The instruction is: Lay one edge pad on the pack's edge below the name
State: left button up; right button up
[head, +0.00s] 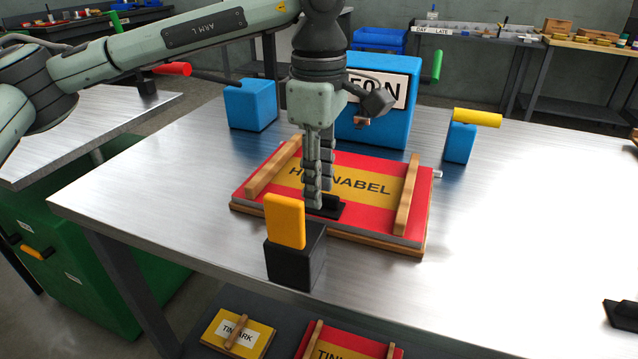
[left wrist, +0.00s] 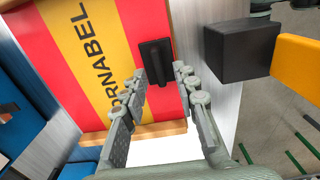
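The pack (head: 277,207) lies on the bench, with red and yellow bands and a black name partly hidden by my gripper. It also shows in the left wrist view (left wrist: 100,60). A black edge pad (head: 331,209) lies on the red band below the name, by the pack's near edge. In the left wrist view the pad (left wrist: 154,55) has a raised ridge along it. My left gripper (head: 315,200) points down over the pad. Its fingers (left wrist: 161,76) are apart, at either side of the pad's end; whether they touch it I cannot tell. My right gripper is not in view.
A black block (head: 296,262) with a yellow plate (head: 285,221) stands close in front of the pack. Wooden battens (head: 406,196) cross the pack. Blue boxes (head: 251,104) and a blue press-like machine (head: 376,125) stand behind. The bench's right side is mostly clear.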

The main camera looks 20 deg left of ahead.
pick_arm(q)
notch_tip(320, 180, up, 11)
jog(key=shift+r, duration=0.15)
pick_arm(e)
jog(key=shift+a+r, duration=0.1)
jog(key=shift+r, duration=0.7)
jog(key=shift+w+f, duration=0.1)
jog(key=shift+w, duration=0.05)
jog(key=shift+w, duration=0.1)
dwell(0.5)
